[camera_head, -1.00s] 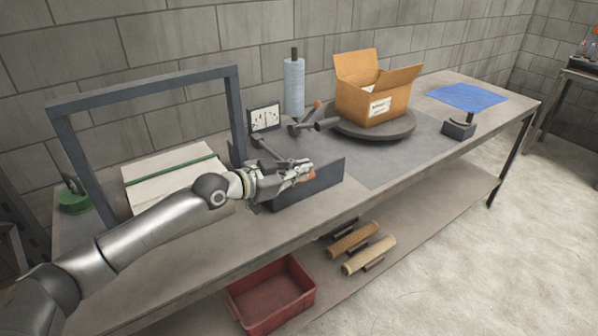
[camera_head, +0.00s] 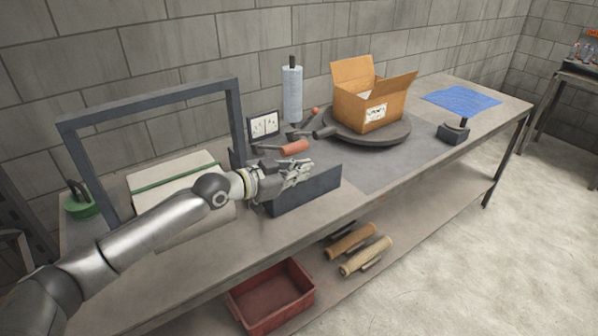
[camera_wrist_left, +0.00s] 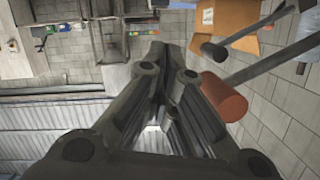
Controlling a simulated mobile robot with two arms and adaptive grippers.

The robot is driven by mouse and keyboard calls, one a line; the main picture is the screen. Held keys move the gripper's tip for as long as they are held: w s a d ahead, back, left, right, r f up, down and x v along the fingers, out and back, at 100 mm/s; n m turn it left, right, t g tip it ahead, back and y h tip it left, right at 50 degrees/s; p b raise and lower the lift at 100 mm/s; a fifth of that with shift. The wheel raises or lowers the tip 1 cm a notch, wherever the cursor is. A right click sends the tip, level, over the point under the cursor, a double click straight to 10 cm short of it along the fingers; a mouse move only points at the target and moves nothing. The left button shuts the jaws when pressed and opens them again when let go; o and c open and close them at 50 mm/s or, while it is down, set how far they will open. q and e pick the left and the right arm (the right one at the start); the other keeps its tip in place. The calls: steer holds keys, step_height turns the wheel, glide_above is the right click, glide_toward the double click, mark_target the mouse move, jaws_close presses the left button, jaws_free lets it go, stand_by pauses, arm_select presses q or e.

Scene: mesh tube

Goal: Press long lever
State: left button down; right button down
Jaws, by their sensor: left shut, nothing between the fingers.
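The long lever, a dark arm with an orange-red grip (camera_head: 295,147), stands raised above the dark box-like fixture (camera_head: 312,188) on the bench. Its grip also shows in the left wrist view (camera_wrist_left: 225,97), just right of my fingers. My left gripper (camera_head: 304,168) is shut and empty, below the lever grip and over the fixture's near side. In the left wrist view my left gripper (camera_wrist_left: 168,68) has its fingers together. A gap seems to separate it from the grip. My right gripper is not in view.
A gauge panel (camera_head: 263,125) and a blue roll (camera_head: 292,93) stand behind the lever. A cardboard box (camera_head: 369,110) sits on a round turntable (camera_head: 388,139). A dark upright frame (camera_head: 236,115) stands left of the fixture.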

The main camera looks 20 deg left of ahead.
arm_select(q)
steer(key=b+v, duration=0.1)
steer(key=v, duration=0.8)
steer(key=shift+s+a+b, duration=0.15)
steer(key=shift+a+b, duration=0.1)
steer(key=shift+b, duration=0.1)
stand_by(0.3)
